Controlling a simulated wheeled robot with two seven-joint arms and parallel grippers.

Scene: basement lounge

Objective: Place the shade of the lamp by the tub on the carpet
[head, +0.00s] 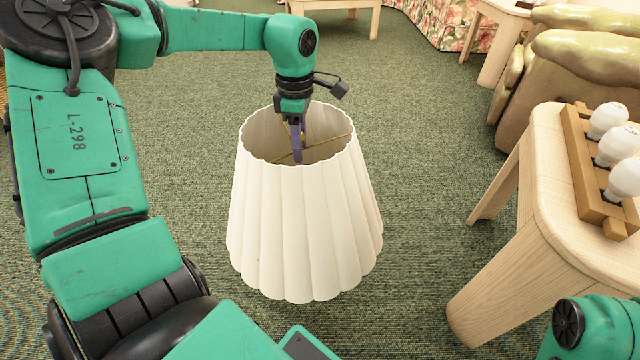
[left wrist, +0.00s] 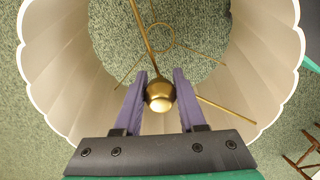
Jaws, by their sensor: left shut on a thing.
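The white pleated lamp shade (head: 300,230) stands upright over the green carpet (head: 430,130), wide end down. I cannot tell for sure whether its lower rim touches the carpet. My left gripper (head: 299,148) reaches down into the shade's open top. In the left wrist view, the gripper (left wrist: 159,74) has its purple fingers on both sides of a round brass knob (left wrist: 160,96), where the shade's thin brass rods meet. It is shut on this fitting. Carpet shows through the shade (left wrist: 65,65). The tub and lamp base are not seen. My right gripper is out of view.
A pale wooden table (head: 545,240) stands right of the shade, holding a wooden rack (head: 577,150) with white bulbs. Behind it is a greenish padded seat (head: 580,85). A small wooden bench (head: 335,5) stands at the back. Open carpet lies behind the shade.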

